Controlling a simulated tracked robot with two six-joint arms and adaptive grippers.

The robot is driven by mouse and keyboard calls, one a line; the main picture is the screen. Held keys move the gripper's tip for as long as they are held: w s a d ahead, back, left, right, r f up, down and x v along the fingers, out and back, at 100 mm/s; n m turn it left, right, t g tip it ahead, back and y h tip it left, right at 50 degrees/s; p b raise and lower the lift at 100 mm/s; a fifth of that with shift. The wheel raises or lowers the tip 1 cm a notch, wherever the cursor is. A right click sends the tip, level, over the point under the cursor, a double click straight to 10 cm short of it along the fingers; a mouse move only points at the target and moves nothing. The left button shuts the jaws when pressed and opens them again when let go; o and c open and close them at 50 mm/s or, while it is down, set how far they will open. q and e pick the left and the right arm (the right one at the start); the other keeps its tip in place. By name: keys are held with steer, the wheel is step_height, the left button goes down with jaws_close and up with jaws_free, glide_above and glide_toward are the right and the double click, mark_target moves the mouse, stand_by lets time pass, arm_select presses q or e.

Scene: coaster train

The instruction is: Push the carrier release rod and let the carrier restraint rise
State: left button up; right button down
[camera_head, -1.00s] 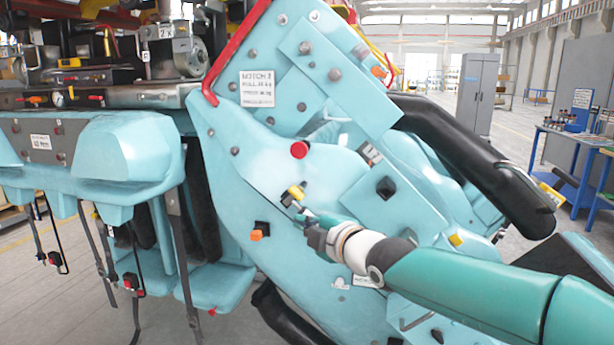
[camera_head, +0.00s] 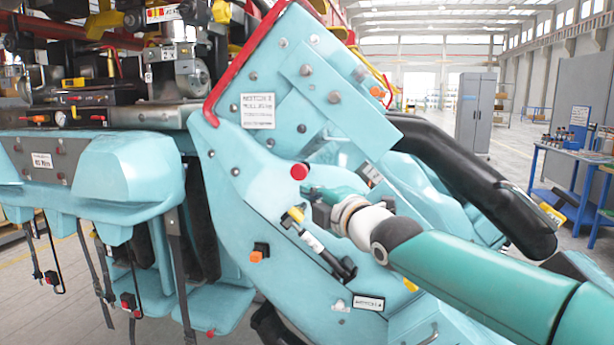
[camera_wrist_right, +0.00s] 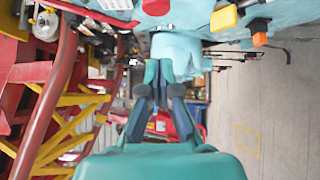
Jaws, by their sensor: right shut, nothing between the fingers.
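The carrier (camera_head: 240,185) is a large tilted light-blue body with a plate on its upper side. A round red cap (camera_head: 299,171) sits on its side. A black cylinder with a yellow end (camera_head: 320,243) lies lower down; I cannot tell which of these is the release rod. A thick black padded bar (camera_head: 470,165), seemingly the restraint, slopes down to the right. My right gripper (camera_head: 308,190) is shut and empty, just below and right of the red cap; contact is unclear. It also shows in the right wrist view (camera_wrist_right: 158,72), with the red cap at the top edge.
An orange-tipped black knob (camera_head: 258,254) juts from the carrier lower left. Light-blue seats with hanging straps (camera_head: 125,180) fill the left. A blue workbench (camera_head: 565,165) and a grey cabinet (camera_head: 475,112) stand well behind at right. A red-railed structure (camera_wrist_right: 55,90) shows in the right wrist view.

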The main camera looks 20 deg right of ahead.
steer(key=p, duration=0.3)
glide_toward(293, 174)
steer(key=w+a, duration=0.3)
steer(key=w+p, duration=0.1)
steer(key=d+p, duration=0.1)
steer(key=shift+w+d+r+p, duration=0.1)
steer(key=shift+w+r+p, duration=0.15)
steer(key=shift+w+p, duration=0.15)
steer(key=shift+w+d, duration=0.15)
steer(key=shift+w, duration=0.05)
steer(key=shift+w+d+f+p, duration=0.2)
steer(key=shift+w+p, duration=0.1)
steer(key=shift+p, duration=0.1)
